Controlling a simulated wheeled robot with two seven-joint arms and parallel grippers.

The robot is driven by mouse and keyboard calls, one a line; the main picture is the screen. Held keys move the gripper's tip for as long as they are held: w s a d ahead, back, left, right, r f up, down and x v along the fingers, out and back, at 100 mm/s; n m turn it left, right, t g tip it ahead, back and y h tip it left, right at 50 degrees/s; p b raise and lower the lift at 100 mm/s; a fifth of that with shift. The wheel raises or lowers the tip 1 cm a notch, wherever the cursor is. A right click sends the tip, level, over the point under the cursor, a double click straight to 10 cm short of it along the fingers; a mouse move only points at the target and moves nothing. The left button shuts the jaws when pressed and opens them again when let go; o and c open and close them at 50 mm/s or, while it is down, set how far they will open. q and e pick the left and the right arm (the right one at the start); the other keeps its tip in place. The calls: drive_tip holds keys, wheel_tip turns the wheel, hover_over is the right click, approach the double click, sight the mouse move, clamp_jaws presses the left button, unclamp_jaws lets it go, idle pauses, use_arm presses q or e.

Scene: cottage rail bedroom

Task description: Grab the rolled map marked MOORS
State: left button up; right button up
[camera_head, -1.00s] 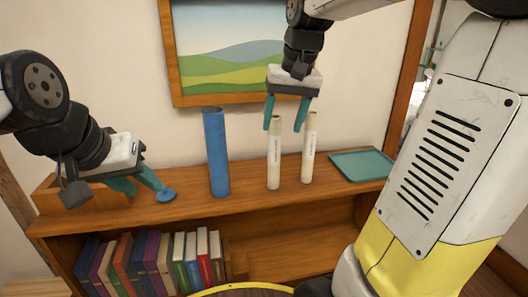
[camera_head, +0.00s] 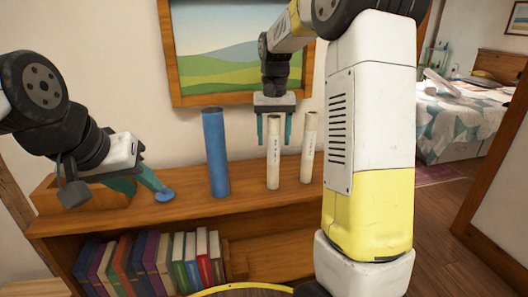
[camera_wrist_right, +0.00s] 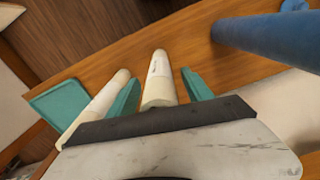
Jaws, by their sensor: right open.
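Two slim cream rolled maps stand upright on the wooden shelf top: the left roll (camera_head: 273,165) and the right roll (camera_head: 308,150). Both have small dark lettering, too small to read, so I cannot tell which is marked MOORS. My right gripper (camera_head: 273,142) is open at the upper part of the left roll. In the right wrist view this roll (camera_wrist_right: 158,82) stands between the two teal fingers, with the other roll (camera_wrist_right: 98,100) outside them. My left gripper (camera_head: 147,190) looks open, low over the left shelf end, beside a small blue disc (camera_head: 165,195).
A thick blue tube (camera_head: 215,155) stands left of the rolls. A teal tray (camera_wrist_right: 60,103) lies beyond the other roll. A framed landscape picture (camera_head: 230,55) hangs behind. My right arm hides the shelf's right end.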

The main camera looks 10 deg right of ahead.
drive_tip(key=shift+f, duration=0.8)
clamp_jaws()
drive_tip(key=shift+r, duration=0.1)
